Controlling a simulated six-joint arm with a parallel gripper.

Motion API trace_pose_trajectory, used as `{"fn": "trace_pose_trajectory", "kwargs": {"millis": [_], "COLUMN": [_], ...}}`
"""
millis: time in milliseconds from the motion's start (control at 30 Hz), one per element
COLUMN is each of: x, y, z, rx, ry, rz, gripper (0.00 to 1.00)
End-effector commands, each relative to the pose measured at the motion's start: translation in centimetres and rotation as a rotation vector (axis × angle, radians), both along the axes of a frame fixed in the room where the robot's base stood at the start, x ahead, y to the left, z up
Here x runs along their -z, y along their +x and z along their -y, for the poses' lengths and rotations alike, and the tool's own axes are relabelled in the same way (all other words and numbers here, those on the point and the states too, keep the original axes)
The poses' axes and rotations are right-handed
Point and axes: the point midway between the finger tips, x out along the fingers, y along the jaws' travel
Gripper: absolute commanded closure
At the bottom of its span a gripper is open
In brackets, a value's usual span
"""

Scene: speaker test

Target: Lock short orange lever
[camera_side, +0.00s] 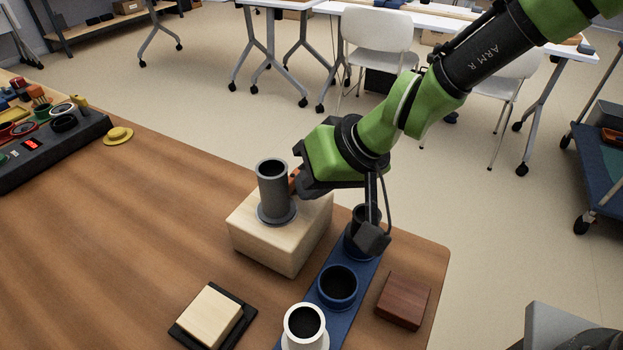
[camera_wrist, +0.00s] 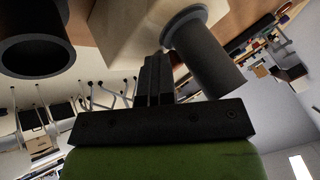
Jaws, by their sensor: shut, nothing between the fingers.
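A grey flanged cylinder (camera_side: 273,195) stands upright on a pale wooden block (camera_side: 270,248). The short orange lever (camera_side: 295,179) shows as a small orange patch at the cylinder's right side, mostly hidden by my gripper (camera_side: 302,190). In the wrist view my gripper (camera_wrist: 157,66) is shut and empty, its fingers together beside the cylinder (camera_wrist: 208,55) and in front of the block (camera_wrist: 128,30). A small reddish-brown patch shows between fingers and cylinder. I cannot tell whether the fingers touch the lever.
A blue strip (camera_side: 318,312) with dark, blue and white cups lies right of the block, partly under my wrist. A dark wooden block (camera_side: 403,300) and a pale square on a black base (camera_side: 211,317) lie nearby. The table's left middle is clear.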

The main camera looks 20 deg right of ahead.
Motion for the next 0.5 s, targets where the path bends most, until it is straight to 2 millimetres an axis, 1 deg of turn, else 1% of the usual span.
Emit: {"fn": "trace_pose_trajectory", "kwargs": {"millis": [33,300,500], "x": [0.0,0.1,0.1], "y": [0.0,1.2,1.5], "z": [-0.5,0.0,0.3], "rx": [-0.012,-0.002,0.008], "ry": [0.011,0.008,0.006], "rz": [-0.001,-0.002,-0.002], "gripper": [1.00,1.00,1.00]}}
